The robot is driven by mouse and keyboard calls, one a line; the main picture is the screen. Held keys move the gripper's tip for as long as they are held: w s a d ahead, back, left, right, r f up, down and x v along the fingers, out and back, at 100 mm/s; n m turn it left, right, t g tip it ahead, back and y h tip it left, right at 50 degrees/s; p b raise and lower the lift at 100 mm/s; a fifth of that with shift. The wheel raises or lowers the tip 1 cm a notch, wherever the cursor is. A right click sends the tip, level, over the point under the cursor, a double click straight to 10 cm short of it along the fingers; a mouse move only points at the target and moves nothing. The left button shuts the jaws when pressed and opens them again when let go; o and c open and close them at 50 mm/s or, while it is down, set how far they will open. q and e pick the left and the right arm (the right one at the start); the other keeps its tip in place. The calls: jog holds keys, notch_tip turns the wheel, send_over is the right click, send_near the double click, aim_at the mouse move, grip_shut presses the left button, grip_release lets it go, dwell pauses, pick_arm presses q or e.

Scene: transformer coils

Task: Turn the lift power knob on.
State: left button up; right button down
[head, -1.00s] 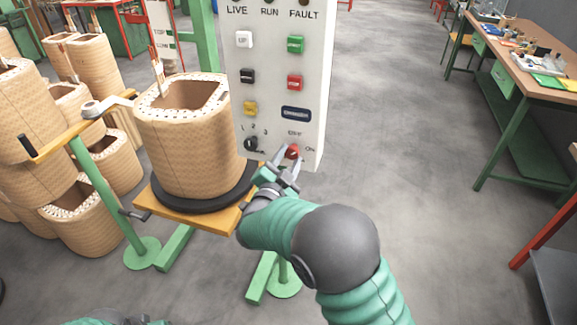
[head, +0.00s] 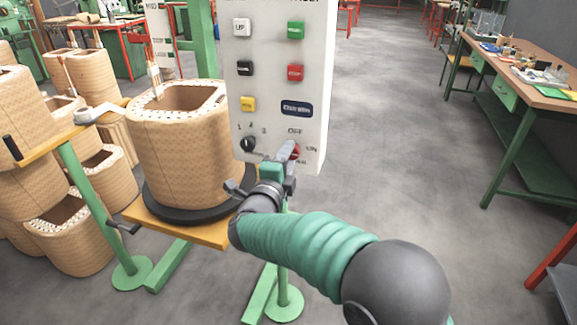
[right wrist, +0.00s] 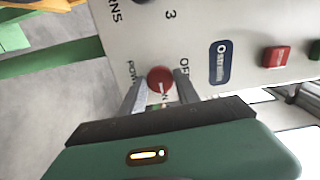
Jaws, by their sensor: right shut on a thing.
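The red power knob (head: 294,151) sits low on the right of the white control panel (head: 272,75), below the OFF label and beside the ON label. My right gripper (head: 285,158) is at the knob, its fingers partly covering it. In the right wrist view, the knob (right wrist: 160,79) lies between the two grey fingertips (right wrist: 161,84), which are shut on its sides. A light mark shows on the knob, but I cannot tell surely which label it points to. My left gripper is out of view.
A black selector knob (head: 248,144) and several push buttons are on the same panel. A large tan coil (head: 178,150) stands on a turntable close left of my right arm. More coils stack at the left. A workbench (head: 530,85) is at the right; the floor between is clear.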

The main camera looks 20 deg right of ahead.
jog(key=shift+f+m+b, duration=0.15)
jog(key=shift+m+b, duration=0.15)
jog(key=shift+m, duration=0.1)
jog(key=c, duration=0.9)
grip_release()
jog(key=shift+d, duration=0.15)
